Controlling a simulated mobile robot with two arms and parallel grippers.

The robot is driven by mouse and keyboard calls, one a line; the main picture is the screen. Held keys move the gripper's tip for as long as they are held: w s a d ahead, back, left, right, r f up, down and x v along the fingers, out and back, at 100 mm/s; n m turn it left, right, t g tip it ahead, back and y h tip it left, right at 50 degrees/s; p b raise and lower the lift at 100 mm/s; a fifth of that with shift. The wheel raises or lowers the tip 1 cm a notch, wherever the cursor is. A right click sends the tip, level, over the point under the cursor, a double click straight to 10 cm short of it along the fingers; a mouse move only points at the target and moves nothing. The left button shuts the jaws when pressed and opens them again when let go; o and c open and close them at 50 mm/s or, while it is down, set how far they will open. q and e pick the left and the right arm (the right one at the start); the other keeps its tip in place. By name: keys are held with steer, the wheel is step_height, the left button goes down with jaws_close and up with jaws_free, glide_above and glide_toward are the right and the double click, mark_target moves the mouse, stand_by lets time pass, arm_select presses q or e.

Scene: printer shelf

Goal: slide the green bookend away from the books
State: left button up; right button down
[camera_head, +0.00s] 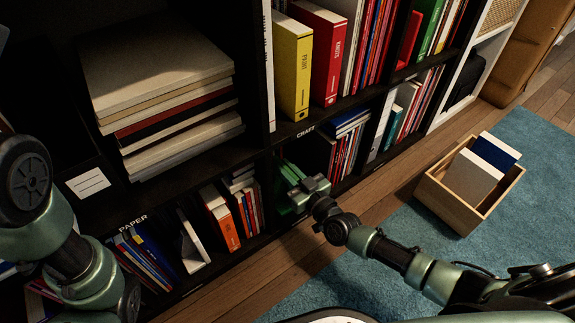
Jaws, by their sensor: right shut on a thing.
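The green bookend (290,172) is in the lower shelf compartment under the CRAFT label, mostly hidden behind my right gripper and the shelf's shadow. My right gripper (303,190) reaches in from the right and is shut on it at the compartment's front. Upright red and white books (345,150) stand to the right in the same compartment, with blue books (351,122) lying on top. I cannot tell whether the bookend touches the books. My left arm shows at the left, but its gripper is out of view.
The dark shelf (280,132) also holds an orange binder (222,222) left of the gripper. Above stand yellow (292,70) and red (322,60) binders. A wooden crate (452,205) with boards sits on the blue rug (535,215). Wooden floor lies before the shelf.

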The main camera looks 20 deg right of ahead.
steer(key=shift+s+a, duration=0.15)
steer(key=shift+a, duration=0.2)
steer(key=c, duration=1.3)
jaws_free()
steer(key=shift+c, duration=0.2)
steer(key=shift+s+d+r+p, duration=0.1)
steer(key=shift+s+d+p, duration=0.1)
steer(key=shift+s+p, duration=0.25)
steer(key=p+v, duration=0.3)
steer(key=v, duration=0.3)
steer(key=shift+s, duration=0.4)
